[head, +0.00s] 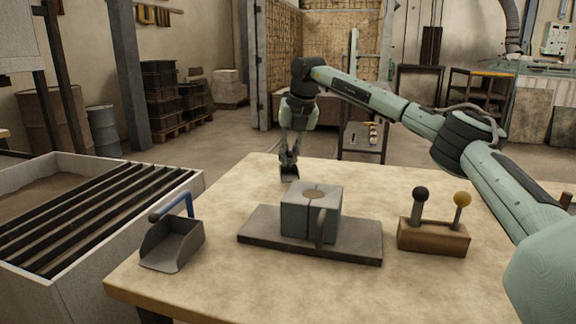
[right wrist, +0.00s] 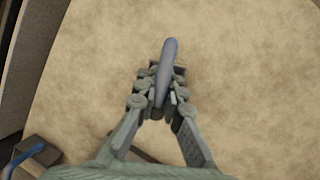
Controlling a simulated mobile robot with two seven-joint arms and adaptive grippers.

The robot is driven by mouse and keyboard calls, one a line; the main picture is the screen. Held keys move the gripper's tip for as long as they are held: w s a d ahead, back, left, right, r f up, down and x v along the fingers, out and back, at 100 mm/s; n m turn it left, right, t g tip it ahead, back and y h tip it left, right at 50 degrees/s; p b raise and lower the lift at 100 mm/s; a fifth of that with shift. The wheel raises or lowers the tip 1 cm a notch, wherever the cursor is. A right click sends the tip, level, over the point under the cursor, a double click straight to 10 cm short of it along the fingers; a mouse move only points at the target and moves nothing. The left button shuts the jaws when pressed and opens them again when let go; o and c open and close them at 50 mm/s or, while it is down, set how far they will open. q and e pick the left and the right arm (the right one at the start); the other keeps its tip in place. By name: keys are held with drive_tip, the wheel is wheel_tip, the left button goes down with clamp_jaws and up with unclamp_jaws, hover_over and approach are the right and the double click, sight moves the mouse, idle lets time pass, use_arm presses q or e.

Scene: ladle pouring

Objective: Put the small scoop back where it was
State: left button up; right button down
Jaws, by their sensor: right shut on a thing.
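My right gripper (head: 289,166) is shut on a slim grey-blue thing, which shows in the right wrist view (right wrist: 168,62) as a long rounded piece sticking out past the fingertips. In the head view its dark lower end (head: 290,178) is at or just above the table's far part, behind the mould block; I cannot tell if it touches. It may be the small scoop, but its full shape is hidden by the fingers. A grey open scoop (head: 172,248) with a blue handle (head: 178,203) lies at the table's left front. My left gripper is out of view.
A grey block (head: 309,222) with a round top opening stands on a dark plate (head: 262,235) mid-table. A wooden stand (head: 432,238) with a black-knobbed and a yellow-knobbed stick is on the right. A slatted bin (head: 75,298) borders the table's left. The table's back left (head: 235,185) is clear.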

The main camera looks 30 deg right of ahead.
wheel_tip(320, 180, down, 2)
drive_tip(key=shift+f, duration=0.1)
drive_tip(key=c, duration=1.6)
unclamp_jaws()
drive_tip(key=shift+c, duration=0.2)
drive_tip(key=v, duration=1.2)
